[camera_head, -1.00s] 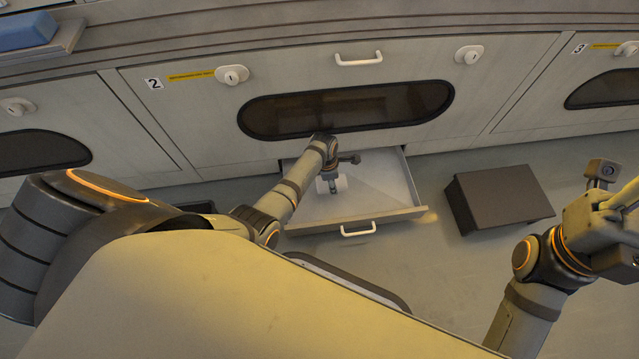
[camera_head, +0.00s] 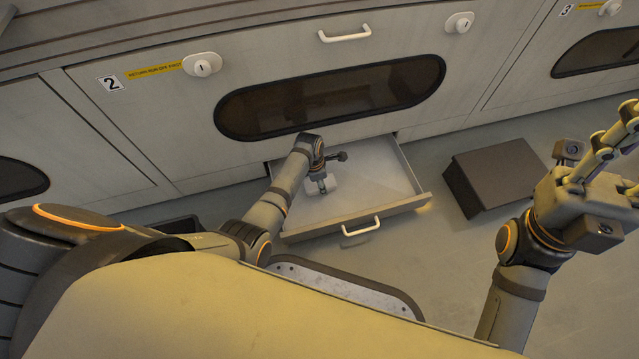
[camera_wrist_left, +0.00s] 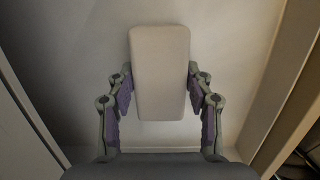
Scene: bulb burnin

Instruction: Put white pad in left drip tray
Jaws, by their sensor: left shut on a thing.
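The white pad (camera_wrist_left: 160,70) is a pale rounded block, held between the fingers of my left gripper (camera_wrist_left: 160,72) in the left wrist view. In the head view, my left gripper (camera_head: 322,184) reaches down into the open drip tray (camera_head: 385,170), a pale drawer-like tray pulled out below the cabinet marked 2. The pad (camera_head: 331,182) shows partly there, over the tray's left part. I cannot tell whether it touches the floor of the tray. My right gripper (camera_head: 612,142) is raised at the right edge of the head view, away from the tray and partly cut off.
A dark box (camera_head: 495,175) stands on the floor right of the tray. The tray's front has a white handle (camera_head: 361,227). The cabinet front (camera_head: 180,125) with a dark window (camera_head: 330,97) rises behind. The tray's right half is empty.

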